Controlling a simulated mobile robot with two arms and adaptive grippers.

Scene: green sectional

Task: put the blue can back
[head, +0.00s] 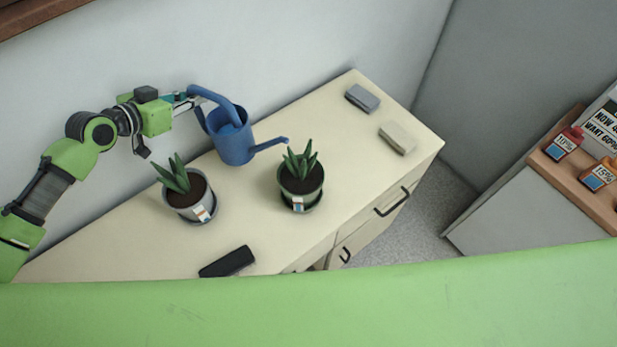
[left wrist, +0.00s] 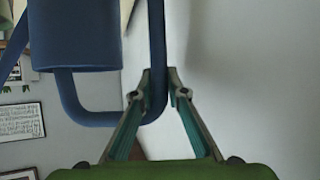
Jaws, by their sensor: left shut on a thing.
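The blue can (head: 233,140) is a watering can with a looped handle and a long spout pointing right. In the head view it is over the back part of the cream cabinet top (head: 240,220), behind two potted plants. I cannot tell whether its base touches the top. My left gripper (head: 190,97) is shut on the can's handle at the upper left. In the left wrist view the can (left wrist: 75,35) is at the upper left, and its handle passes between the fingers of the gripper (left wrist: 158,88). My right gripper is not in view.
One potted plant (head: 188,198) stands left of the can and another (head: 300,182) right of it, below the spout. A black object (head: 227,262) lies near the front edge. A grey block (head: 362,98) and a beige block (head: 397,138) lie at the right end.

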